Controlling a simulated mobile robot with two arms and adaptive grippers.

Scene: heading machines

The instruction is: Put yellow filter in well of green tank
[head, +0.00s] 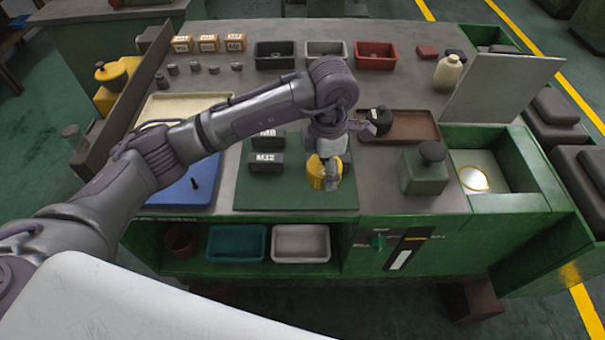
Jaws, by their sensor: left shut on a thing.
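My left gripper (329,181) reaches over the green mat (290,198) near the front of the bench. It is shut on the yellow filter (317,171), whose side shows between and beside the fingers. I cannot tell whether the filter touches the mat. The green tank (510,203) is at the right end of the bench, to the right of the gripper. Inside it is a pale surface with a yellow-rimmed round well (473,178). My right gripper is not in view.
A green canister (423,175) with a dark cap stands between the gripper and the tank. A brown tray (410,125) lies behind it. Black M-labelled blocks (266,162) sit on the mat. A grey panel (500,85) leans behind the tank. Bins (275,55) stand at the back.

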